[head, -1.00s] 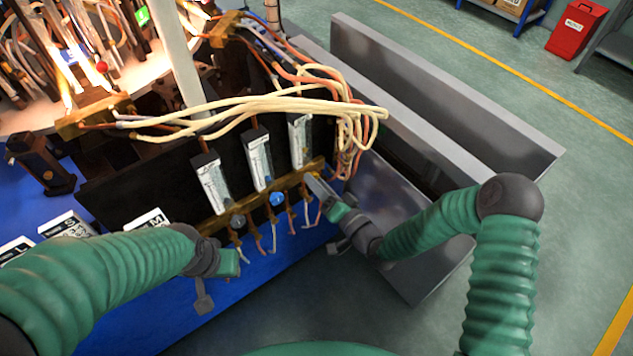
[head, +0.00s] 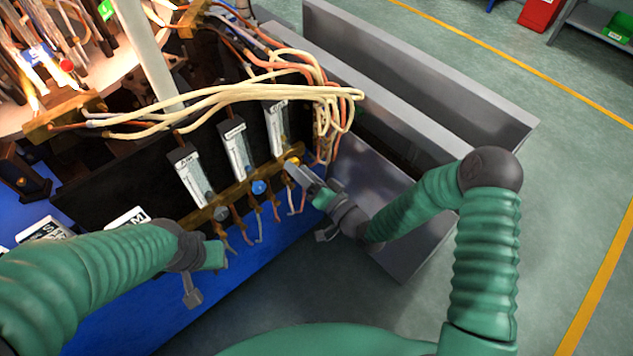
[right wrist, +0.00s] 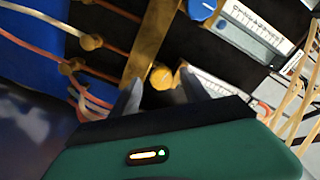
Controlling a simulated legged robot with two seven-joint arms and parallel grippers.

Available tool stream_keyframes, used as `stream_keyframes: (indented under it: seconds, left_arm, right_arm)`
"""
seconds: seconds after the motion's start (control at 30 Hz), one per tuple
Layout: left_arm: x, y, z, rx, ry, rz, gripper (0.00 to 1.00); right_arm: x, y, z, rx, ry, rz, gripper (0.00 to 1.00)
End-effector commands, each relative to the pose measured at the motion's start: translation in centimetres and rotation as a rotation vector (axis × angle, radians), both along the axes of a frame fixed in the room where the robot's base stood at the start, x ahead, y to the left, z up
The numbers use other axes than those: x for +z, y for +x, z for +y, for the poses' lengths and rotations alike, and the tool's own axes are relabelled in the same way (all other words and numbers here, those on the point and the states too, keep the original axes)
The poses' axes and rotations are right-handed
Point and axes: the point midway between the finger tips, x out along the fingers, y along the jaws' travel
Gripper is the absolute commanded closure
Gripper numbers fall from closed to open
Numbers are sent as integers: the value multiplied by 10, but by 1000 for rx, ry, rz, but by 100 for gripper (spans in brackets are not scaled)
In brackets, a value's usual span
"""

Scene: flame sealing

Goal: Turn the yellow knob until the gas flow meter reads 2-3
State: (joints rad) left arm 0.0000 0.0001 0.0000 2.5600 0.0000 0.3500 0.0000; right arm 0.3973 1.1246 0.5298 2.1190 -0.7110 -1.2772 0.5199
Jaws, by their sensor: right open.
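The yellow knob (head: 294,161) sits at the right end of the brass bar, below the rightmost flow meter (head: 276,128). In the right wrist view the yellow knob (right wrist: 161,76) lies between the fingertips of my right gripper (right wrist: 160,88). My right gripper (head: 297,170) is open, with its fingers on either side of the knob; I cannot tell whether they touch it. The meter's scale shows partly in the right wrist view (right wrist: 215,85), but its reading is too small to tell. My left gripper (head: 208,262) is at the lower left, its fingers mostly hidden behind the wrist.
A blue knob (head: 259,187) and a grey knob (head: 221,213) sit along the same brass bar (head: 240,187). Hoses hang below it. Cream and orange hoses (head: 230,92) arch above the meters. A grey metal trough (head: 400,120) stands at the right.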

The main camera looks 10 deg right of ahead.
Motion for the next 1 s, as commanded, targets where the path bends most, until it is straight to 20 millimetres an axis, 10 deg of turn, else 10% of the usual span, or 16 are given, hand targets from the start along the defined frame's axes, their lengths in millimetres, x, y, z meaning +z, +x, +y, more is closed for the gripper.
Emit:
stream_keyframes:
  seconds: [0.53, 1.0]
  left_arm:
    - [14, 0, 0, 0, 0, 0, 64]
    - [14, 0, 0, 0, 0, -1, 57]
  right_arm:
    - [-1, -113, -85, -6, 2, 5, 46]
    - [-2, -129, -96, -2, -1, 2, 46]
